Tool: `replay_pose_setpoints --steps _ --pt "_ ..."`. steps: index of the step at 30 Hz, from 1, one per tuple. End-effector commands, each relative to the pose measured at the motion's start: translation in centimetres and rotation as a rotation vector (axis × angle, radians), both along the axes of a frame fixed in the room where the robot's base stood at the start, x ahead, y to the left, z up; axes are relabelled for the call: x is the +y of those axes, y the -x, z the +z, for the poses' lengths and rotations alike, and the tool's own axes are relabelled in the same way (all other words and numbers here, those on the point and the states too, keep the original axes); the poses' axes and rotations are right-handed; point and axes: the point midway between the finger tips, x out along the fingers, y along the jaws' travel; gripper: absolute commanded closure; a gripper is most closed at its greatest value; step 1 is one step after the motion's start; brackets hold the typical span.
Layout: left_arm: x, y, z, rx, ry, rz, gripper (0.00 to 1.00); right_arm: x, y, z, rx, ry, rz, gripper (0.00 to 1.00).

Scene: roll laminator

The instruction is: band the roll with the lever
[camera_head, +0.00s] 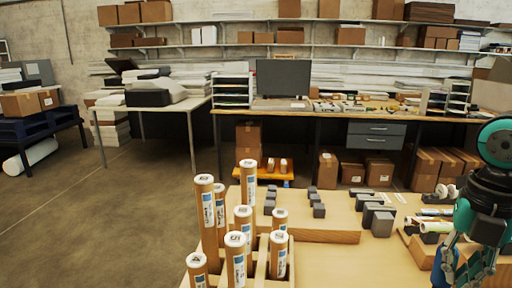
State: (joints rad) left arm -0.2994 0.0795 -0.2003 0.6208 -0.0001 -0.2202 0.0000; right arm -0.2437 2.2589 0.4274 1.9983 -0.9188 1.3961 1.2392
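Several brown rolls with white end caps and blue-and-white labels stand upright in a wooden holder (262,268) at the lower middle; one tall roll (207,215) rises at its left. Small rolls (436,227) lie on a wooden stand at the right, beside my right gripper. My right gripper (461,272) hangs down at the right edge, fingers apart, with nothing seen between them; its tips are close to the bottom of the picture. My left gripper is not in view. I cannot make out a lever.
Dark grey blocks (382,224) stand in rows on the wooden table (330,265). White rings (448,190) sit at the back right. The table's front middle is clear.

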Motion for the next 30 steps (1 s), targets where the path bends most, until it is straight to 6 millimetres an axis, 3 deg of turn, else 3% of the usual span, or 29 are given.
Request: replay_pose_setpoints --steps 8,21,30 --pt "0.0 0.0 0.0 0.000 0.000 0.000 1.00 0.0 -0.2 0.0 0.001 -0.001 -0.001 1.00" --pt "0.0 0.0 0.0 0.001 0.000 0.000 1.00 -0.3 -3.1 0.0 0.000 0.000 -0.001 1.00" --pt "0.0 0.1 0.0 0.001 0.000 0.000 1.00 -0.4 -3.5 0.0 -0.001 -0.001 0.001 1.00"
